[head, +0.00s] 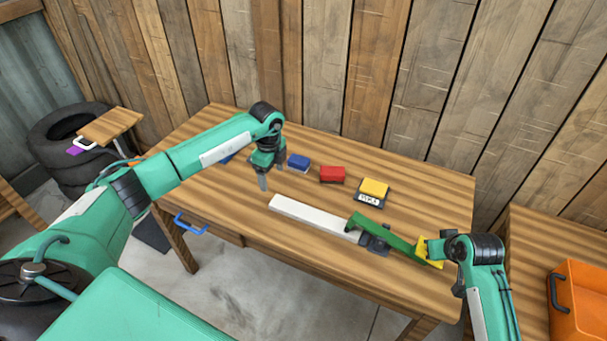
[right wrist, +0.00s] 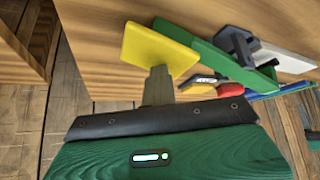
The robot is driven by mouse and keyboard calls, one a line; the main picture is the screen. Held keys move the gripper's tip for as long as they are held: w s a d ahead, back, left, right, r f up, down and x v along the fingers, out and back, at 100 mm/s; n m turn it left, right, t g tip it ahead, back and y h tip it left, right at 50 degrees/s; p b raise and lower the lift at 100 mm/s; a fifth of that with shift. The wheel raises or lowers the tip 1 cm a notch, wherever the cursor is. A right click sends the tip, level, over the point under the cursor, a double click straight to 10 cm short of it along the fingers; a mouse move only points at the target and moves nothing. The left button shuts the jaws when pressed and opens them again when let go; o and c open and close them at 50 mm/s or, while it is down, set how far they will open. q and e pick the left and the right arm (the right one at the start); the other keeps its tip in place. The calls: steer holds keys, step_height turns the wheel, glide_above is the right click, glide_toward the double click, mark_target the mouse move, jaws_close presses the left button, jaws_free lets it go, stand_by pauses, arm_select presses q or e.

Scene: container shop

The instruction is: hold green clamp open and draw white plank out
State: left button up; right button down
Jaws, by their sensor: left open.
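The white plank (head: 310,218) lies on the wooden table, its right end at the dark base of the green clamp (head: 390,238). The clamp has a long green lever with a yellow pad (head: 431,252) at its right end. The lever (right wrist: 205,52) and pad (right wrist: 158,50) also show in the right wrist view. My left gripper (head: 272,174) is open and empty, pointing down just above and left of the plank's left end. My right gripper (right wrist: 160,86) has its fingers together at the yellow pad, seemingly touching it. How tightly the jaws hold the plank cannot be seen.
A blue block (head: 298,162), a red block (head: 332,174) and a yellow-topped device (head: 374,188) stand behind the plank. An orange crate (head: 580,306) sits on another surface at right. The table front left is clear.

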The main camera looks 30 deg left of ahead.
mark_target(274, 200)
arm_select(q)
step_height(274, 200, down, 11)
steer(key=shift+r, duration=0.2)
arm_select(e)
steer(key=shift+f, duration=0.15)
arm_select(q)
steer(key=shift+c, duration=0.2)
steer(key=c, duration=1.1)
steer(key=shift+r, duration=0.2)
